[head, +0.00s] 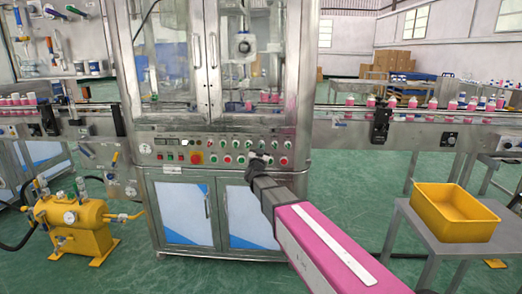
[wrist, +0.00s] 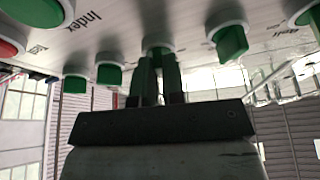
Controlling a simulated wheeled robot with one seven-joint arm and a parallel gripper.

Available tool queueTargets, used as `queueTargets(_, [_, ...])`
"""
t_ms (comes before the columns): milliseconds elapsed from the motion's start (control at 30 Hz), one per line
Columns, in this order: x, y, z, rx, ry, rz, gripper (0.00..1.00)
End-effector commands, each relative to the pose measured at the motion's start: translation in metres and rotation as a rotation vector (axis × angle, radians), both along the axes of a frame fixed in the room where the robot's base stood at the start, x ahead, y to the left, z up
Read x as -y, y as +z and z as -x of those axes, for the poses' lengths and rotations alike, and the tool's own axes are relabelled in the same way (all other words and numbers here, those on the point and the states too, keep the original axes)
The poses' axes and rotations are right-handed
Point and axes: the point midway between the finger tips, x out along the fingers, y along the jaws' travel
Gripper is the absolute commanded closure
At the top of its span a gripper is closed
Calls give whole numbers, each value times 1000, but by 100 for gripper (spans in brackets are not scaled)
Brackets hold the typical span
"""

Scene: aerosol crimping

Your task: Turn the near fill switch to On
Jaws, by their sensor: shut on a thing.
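My gripper (wrist: 159,72) is at the control panel (head: 170,143) of the machine. In the wrist view its two fingers are shut on a green switch knob (wrist: 157,45) with a pale collar, one finger on each side. The fingers hide much of the knob, and I cannot read its label or its On/Off position. In the head view my gripper (head: 257,160) covers part of the panel's lower row.
In the wrist view, other green knobs stand close on the left (wrist: 110,74) and right (wrist: 230,42). A red control (head: 196,158) on a yellow plate is left on the panel. A yellow bin (head: 455,212) stands on a grey table at right.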

Motion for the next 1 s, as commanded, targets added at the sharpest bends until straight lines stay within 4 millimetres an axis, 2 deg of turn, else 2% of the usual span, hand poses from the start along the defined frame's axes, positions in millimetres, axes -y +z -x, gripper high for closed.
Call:
queueTargets(200, [-2,0,0,5,1,-156,100])
queueTargets(433, [-2,0,0,9,0,-259,100])
queueTargets(1000, [-1,0,1,10,0,-311,100])
